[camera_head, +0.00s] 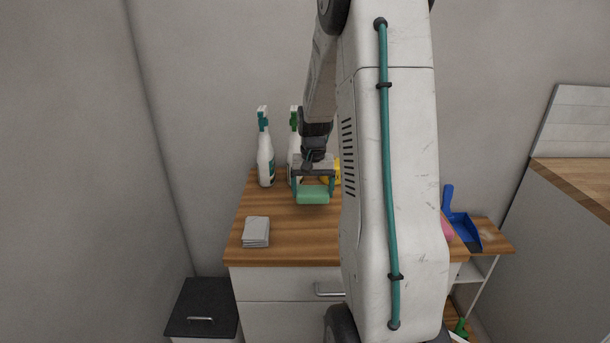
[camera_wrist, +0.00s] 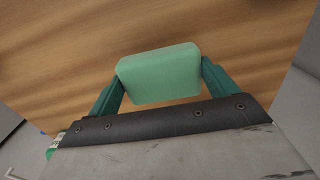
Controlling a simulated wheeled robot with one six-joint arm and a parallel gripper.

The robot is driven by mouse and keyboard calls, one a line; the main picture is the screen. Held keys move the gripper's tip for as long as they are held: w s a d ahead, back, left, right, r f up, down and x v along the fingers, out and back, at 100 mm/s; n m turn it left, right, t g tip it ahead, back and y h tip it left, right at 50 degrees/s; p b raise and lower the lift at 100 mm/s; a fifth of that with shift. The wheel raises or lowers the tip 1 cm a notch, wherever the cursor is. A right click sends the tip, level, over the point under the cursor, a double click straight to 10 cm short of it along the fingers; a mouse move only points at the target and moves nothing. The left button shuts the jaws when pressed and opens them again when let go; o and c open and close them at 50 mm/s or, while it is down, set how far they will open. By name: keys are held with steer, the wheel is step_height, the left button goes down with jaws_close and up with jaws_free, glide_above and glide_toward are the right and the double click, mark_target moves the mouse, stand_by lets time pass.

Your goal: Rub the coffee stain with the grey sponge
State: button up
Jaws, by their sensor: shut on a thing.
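My gripper (camera_head: 313,190) is shut on a green sponge (camera_head: 313,196), over the wooden counter top (camera_head: 285,228). In the wrist view the green sponge (camera_wrist: 160,75) sits between the two teal fingers, with wood grain behind it. I cannot tell whether it touches the wood. A flat light-grey block or stack (camera_head: 256,231) lies near the counter's front left corner, apart from my gripper; it may be the grey sponge or folded cloths. I see no coffee stain; my arm hides the right part of the counter.
Two white spray bottles, one with a teal head (camera_head: 265,155) and one with a green head (camera_head: 294,150), stand at the back left. Something yellow (camera_head: 337,170) is partly hidden behind my arm. A blue dustpan (camera_head: 462,230) is at the right. The counter's front left is mostly clear.

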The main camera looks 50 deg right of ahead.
steer(key=shift+r, duration=2.3)
